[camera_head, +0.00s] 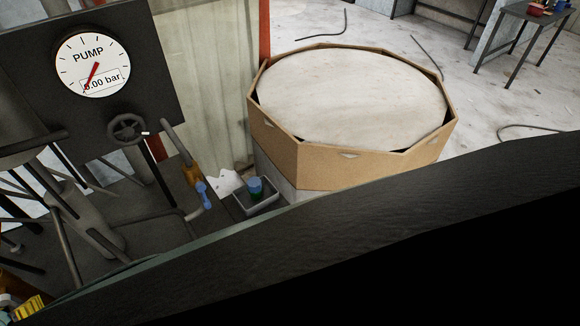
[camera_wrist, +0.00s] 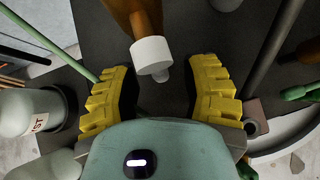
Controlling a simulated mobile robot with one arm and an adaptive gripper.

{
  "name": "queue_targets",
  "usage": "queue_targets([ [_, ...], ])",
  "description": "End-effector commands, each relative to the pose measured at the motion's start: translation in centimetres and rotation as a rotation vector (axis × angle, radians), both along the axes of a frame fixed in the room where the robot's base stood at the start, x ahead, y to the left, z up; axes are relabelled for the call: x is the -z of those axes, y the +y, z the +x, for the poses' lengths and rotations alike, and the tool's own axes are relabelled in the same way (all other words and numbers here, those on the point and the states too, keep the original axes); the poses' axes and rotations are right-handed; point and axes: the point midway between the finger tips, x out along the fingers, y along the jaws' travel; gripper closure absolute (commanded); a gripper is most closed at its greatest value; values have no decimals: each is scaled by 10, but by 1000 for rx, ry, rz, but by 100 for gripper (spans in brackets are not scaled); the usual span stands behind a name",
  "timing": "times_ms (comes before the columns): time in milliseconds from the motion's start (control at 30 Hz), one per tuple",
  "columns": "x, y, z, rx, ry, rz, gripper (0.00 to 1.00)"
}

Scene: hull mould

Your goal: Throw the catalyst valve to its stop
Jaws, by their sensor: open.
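My gripper (camera_wrist: 158,92) is open, with a yellow ribbed finger on either side and nothing held between them. A white cylindrical end piece (camera_wrist: 152,56) on an amber body lies ahead of the gap, apart from the fingers as far as I can tell. In the head view, yellow of my gripper (camera_head: 28,310) shows at the lower left corner. A blue lever-like handle (camera_head: 203,195) hangs below an amber part (camera_head: 192,173) on a pipe. A dark handwheel (camera_head: 127,130) stands left of it. I cannot tell which part is the catalyst valve.
A pale vessel (camera_wrist: 30,112) with lettering ending in "ST" is close on the left. A green handle (camera_wrist: 300,92) is at right. The pump gauge (camera_head: 92,64) reads 0.00 bar. A grey tub (camera_head: 258,203) and the octagonal mould (camera_head: 345,163) stand beyond.

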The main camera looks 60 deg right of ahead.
Motion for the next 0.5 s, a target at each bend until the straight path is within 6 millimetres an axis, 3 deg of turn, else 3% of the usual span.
queue_targets([
  [500,-36,22,-34,0,7,8,55],
])
